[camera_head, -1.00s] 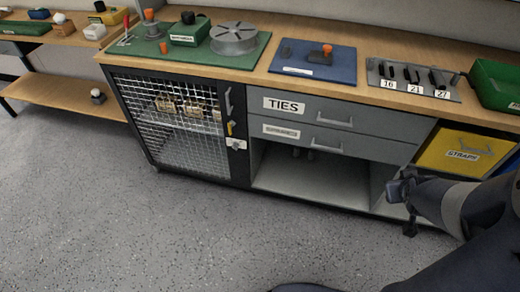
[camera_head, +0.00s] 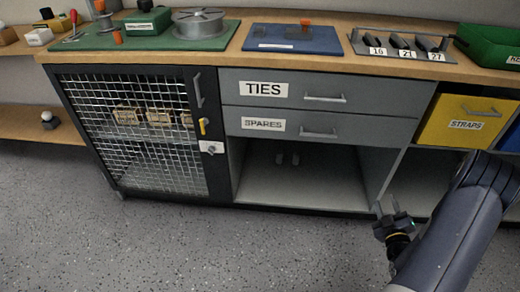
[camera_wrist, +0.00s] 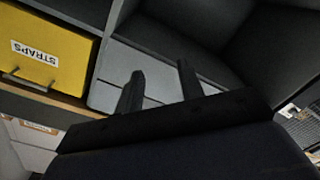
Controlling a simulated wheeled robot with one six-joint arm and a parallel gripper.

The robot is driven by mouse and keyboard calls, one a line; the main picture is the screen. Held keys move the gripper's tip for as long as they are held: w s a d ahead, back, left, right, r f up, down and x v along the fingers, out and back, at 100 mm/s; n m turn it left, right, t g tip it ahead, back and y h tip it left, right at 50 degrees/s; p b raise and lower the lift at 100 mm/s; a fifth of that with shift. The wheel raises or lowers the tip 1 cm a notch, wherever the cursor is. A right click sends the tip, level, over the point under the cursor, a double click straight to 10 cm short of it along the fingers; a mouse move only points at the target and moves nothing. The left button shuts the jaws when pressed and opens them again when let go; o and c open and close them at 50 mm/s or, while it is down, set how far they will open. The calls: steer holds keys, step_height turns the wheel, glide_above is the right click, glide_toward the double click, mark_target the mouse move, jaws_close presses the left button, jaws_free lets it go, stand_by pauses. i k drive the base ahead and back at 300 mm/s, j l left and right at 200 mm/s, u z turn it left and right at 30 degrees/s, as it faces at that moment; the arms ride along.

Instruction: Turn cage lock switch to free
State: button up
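The wire-mesh cage door (camera_head: 140,130) at the left of the bench is shut, with small tan boxes behind it. On its right frame are a vertical grey handle (camera_head: 198,90), a small yellow lever (camera_head: 203,126) and, below it, a white plate with a small round lock switch (camera_head: 211,148). The plate's marks are too small to read. My gripper (camera_head: 392,207) is well to the right of the cage, low in front of the open shelf. In the wrist view my gripper (camera_wrist: 160,82) shows two fingers apart with nothing between them.
Grey drawers marked TIES (camera_head: 264,90) and SPARES (camera_head: 264,124) are shut beside the cage, above an open shelf (camera_head: 300,188). A yellow STRAPS bin (camera_head: 466,122) is at the right. The floor (camera_head: 180,240) before the cage is clear.

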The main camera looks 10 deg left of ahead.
mark_target(210, 151)
steer(key=i+j, duration=0.1)
steer(key=j, duration=1.5)
steer(key=i+j, duration=0.1)
steer(key=j, duration=1.45)
steer(key=i+z, duration=0.05)
